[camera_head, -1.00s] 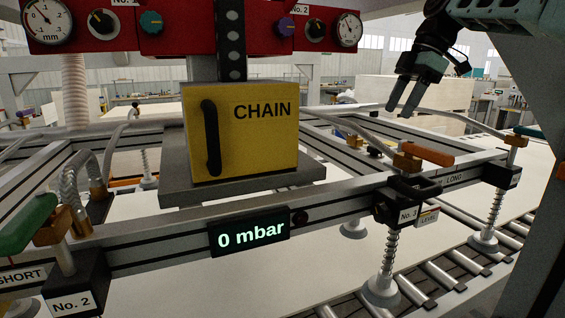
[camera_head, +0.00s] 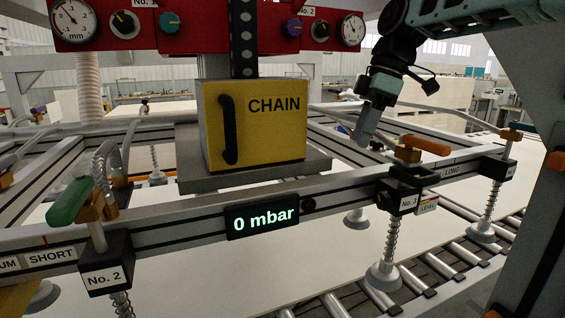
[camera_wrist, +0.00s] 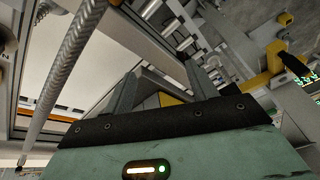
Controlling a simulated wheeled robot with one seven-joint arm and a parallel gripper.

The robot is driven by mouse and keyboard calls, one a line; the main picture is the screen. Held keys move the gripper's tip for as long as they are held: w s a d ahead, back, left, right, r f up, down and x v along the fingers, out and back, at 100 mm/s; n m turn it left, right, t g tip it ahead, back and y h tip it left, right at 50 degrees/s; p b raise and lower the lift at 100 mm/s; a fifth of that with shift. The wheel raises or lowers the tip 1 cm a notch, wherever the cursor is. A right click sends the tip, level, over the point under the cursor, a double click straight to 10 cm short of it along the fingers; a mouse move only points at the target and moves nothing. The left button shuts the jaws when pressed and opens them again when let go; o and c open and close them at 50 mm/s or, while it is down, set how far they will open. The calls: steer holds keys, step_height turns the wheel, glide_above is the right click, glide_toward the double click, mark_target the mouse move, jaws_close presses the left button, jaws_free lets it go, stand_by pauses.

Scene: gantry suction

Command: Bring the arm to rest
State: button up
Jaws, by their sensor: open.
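My gripper (camera_head: 362,140) hangs pointing down at the upper right in the head view, above the gantry frame and to the right of the yellow CHAIN box (camera_head: 252,130). In the wrist view its two fingers (camera_wrist: 160,85) stand apart with nothing held between them. In the head view the fingers overlap, so the gap between them does not show there. My arm reaches in from the top right.
The gantry's front beam (camera_head: 330,203) carries a display (camera_head: 262,217) reading 0 mbar. Suction cups hang above a pale panel (camera_head: 260,270). Rollers (camera_head: 440,265) lie at right. A red gauge panel (camera_head: 200,28) is above.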

steer(key=s+a+f+m+h, duration=0.1)
steer(key=s+a+f, duration=0.2)
steer(key=s, duration=0.2)
steer(key=s+a+f+m, duration=0.1)
steer(key=s+a+f, duration=0.2)
steer(key=s+f, duration=0.15)
steer(key=s+d+f+m, duration=0.1)
steer(key=s+f, duration=0.3)
steer(key=s, duration=0.4)
steer(key=s+d+f+m+h, duration=0.1)
steer(key=s+d+f+m, duration=0.1)
steer(key=s+f, duration=0.3)
steer(key=s+d+f+m+h, duration=0.1)
steer(key=s+f+m, duration=0.2)
steer(key=s, duration=0.8)
steer(key=shift+d+f+t+b, duration=0.15)
steer(key=shift+f+t+b, duration=0.2)
steer(key=shift+f, duration=0.55)
